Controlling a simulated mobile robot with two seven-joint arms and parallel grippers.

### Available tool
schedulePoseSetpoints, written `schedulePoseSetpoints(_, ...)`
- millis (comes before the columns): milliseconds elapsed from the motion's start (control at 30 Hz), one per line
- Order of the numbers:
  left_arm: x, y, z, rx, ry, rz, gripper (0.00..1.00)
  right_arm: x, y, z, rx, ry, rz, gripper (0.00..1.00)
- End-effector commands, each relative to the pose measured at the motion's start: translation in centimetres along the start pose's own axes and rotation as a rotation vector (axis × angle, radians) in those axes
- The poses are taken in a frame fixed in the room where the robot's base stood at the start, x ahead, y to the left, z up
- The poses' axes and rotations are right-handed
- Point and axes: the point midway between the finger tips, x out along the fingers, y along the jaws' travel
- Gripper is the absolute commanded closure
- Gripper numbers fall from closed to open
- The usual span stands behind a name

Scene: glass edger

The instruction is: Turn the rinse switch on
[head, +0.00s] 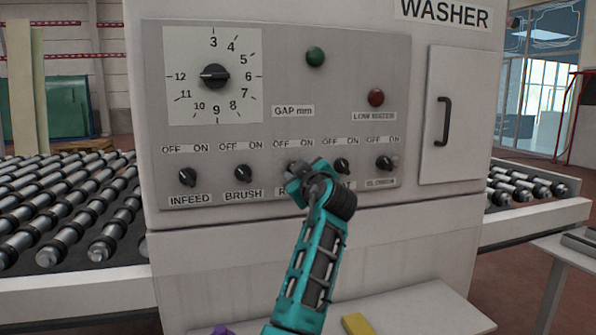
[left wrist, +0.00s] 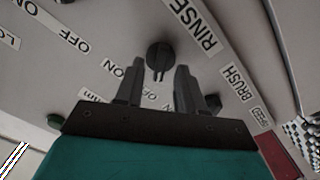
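The rinse switch, a black round knob (left wrist: 160,54), is in the upper middle of the left wrist view, with the RINSE label (left wrist: 194,22) beside it. Its ridge points down in that picture, seemingly toward the OFF mark. In the head view the knob is mostly hidden behind my left gripper (head: 302,174), which covers much of its label. My left gripper (left wrist: 159,70) is open. Its two dark fingers stand either side of the knob's lower part in the picture; I cannot tell whether they touch it. My right gripper is in neither view.
The brush knob (head: 242,171) and infeed knob (head: 187,177) are to the left, the blower knob (head: 385,163) to the right. A large gap dial (head: 214,76) and two lamps sit above. A shelf (head: 420,309) with a yellow block (head: 357,324) is below.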

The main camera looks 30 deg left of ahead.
Motion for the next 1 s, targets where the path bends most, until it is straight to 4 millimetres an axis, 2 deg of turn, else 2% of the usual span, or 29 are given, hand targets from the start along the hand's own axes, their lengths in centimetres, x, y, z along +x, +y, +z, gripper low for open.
schedulePoseSetpoints(133,0.83,-0.02,-0.07,0.000,0.001,0.000,0.62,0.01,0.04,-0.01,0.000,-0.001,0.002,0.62)
schedulePoseSetpoints(400,0.92,-0.03,-0.03,-0.001,0.000,0.000,0.62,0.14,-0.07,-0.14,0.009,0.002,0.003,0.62)
schedulePoseSetpoints(800,0.89,-0.03,0.00,0.000,0.000,0.000,0.99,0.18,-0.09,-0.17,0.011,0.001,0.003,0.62)
schedulePoseSetpoints(1000,0.88,-0.03,0.01,0.000,0.000,0.000,1.00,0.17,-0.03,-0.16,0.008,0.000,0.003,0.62)
